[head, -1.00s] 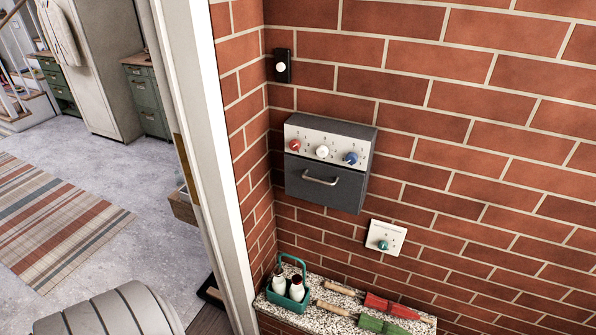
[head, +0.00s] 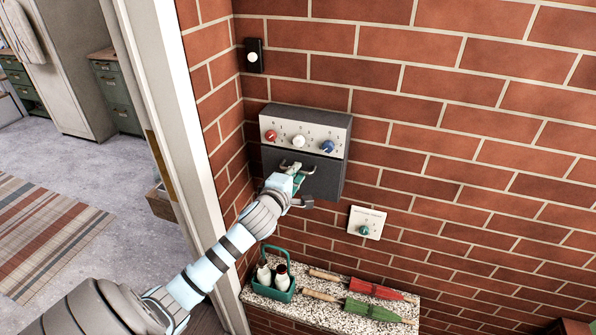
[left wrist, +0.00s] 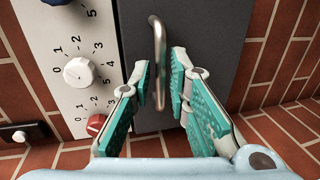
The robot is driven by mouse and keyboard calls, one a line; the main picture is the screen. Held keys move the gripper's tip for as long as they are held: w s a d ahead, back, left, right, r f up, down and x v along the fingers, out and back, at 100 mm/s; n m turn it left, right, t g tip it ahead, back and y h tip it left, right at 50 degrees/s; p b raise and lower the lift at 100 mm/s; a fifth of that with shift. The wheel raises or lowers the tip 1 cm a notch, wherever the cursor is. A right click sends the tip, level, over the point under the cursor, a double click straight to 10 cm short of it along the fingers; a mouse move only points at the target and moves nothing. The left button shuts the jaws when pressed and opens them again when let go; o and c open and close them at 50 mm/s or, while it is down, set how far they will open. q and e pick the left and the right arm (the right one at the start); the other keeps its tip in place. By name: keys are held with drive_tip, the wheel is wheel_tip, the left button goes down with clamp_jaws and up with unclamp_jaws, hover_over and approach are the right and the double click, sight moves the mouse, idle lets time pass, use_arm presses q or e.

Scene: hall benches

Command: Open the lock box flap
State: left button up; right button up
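The lock box (head: 347,148) is a dark grey box on the brick wall with a pale dial panel (head: 310,129) of red, white and blue knobs. Below the panel is its dark flap (head: 328,178), which looks closed. The flap's metal bar handle (left wrist: 158,45) shows clearly in the left wrist view; in the head view my gripper partly hides it. My left gripper (head: 297,181) is at the flap front. In the left wrist view its teal-padded fingers (left wrist: 163,85) are apart, on either side of the handle's near end, with gaps visible. My right gripper is not in view.
A small white plate with a teal knob (head: 366,223) is on the wall below right. A stone ledge (head: 330,315) below holds a teal bottle caddy (head: 272,284) and red and green tools. A black switch (head: 254,56) is up left, beside the door frame (head: 165,110).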

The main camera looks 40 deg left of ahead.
use_arm(q)
drive_tip(key=shift+x, duration=0.95)
drive_tip(key=shift+c, duration=0.6)
clamp_jaws()
